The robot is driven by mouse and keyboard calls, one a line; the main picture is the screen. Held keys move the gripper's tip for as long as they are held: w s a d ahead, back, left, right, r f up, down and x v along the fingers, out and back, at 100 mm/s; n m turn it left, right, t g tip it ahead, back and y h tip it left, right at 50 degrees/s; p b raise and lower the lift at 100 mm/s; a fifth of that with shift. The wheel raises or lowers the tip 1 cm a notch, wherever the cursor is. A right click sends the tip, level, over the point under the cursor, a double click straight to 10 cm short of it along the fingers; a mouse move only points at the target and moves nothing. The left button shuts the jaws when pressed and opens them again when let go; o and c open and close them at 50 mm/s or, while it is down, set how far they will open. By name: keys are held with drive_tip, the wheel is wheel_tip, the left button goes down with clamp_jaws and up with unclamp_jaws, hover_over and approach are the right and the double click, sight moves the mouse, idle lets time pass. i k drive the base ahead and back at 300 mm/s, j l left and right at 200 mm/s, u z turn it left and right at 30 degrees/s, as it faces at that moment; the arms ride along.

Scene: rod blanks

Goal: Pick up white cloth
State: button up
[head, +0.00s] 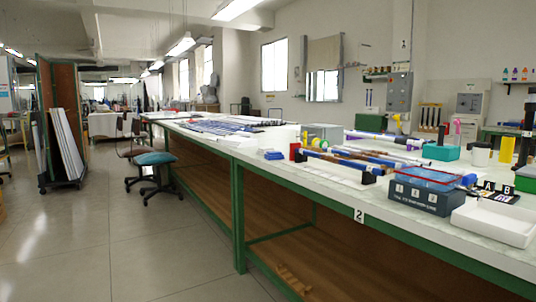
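I cannot make out a white cloth for certain in the head view. A pale flat patch (336,171) lies on the long workbench (300,184) near its front edge, beside the rods; it is too small to tell whether it is cloth or paper. A white, bulky shape (280,137) sits farther back on the bench, and its material is also unclear. My gripper is not in view.
Blue and white rods (341,160) lie across the bench. A dark blue numbered box (424,193) and a white tray (497,222) stand at the near right. The floor (110,240) at left is clear.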

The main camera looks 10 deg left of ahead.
sight(262, 151)
drive_tip(key=u, duration=0.4)
drive_tip(key=i+j+z, duration=0.15)
drive_tip(key=i+j, duration=0.25)
drive_tip(key=i+j+z, duration=0.15)
drive_tip(key=i+j, duration=0.25)
drive_tip(key=j, duration=0.15)
